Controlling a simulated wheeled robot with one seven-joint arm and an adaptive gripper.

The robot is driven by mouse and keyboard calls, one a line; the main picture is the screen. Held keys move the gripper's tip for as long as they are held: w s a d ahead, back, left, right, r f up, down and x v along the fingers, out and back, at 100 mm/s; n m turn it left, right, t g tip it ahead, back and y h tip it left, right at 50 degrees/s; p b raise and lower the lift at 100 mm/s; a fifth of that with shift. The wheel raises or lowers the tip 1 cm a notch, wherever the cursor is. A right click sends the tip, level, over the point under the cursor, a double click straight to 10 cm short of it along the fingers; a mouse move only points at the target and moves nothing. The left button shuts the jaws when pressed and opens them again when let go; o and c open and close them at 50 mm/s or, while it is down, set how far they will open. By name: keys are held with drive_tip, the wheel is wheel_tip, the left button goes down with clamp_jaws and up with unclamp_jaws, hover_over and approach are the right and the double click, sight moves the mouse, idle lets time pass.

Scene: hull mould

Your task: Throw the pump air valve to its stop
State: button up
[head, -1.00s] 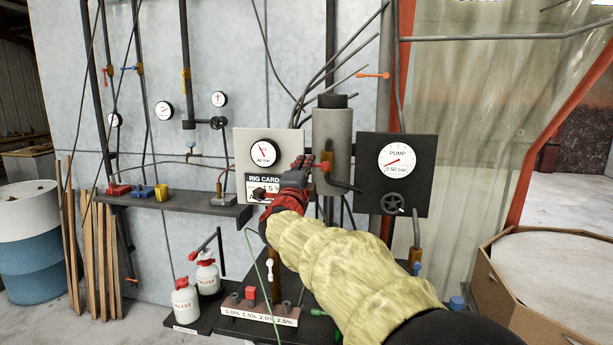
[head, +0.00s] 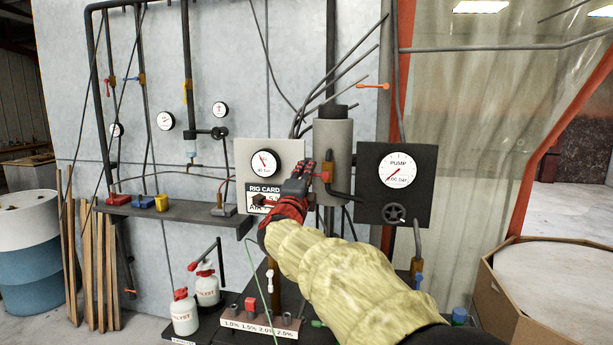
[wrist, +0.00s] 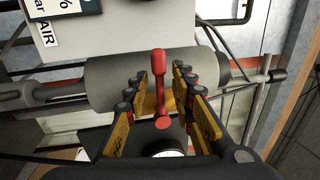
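A red lever (wrist: 159,85) stands between my gripper's fingers in the wrist view, with a yellow valve body (wrist: 173,103) behind it. In the head view a small part of the red lever (head: 325,177) shows just right of the fingertips, in front of the grey cylinder (head: 333,140). My gripper (wrist: 156,76) is open, one finger on each side of the lever, with gaps visible. It also shows in the head view (head: 308,168), with my arm hiding the lower part of the rig. The pump gauge (head: 397,170) on the black panel has its needle at lower left.
A rig card panel (head: 270,150) with a gauge is left of my gripper. A black handwheel (head: 395,213) sits below the pump gauge. An orange lever (head: 372,86) is above right. Catalyst bottles (head: 185,314) and a shelf (head: 180,213) are at left.

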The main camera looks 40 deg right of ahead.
idle(0.3)
drive_tip(key=v, duration=1.2)
drive_tip(key=shift+f, duration=0.1)
idle(0.3)
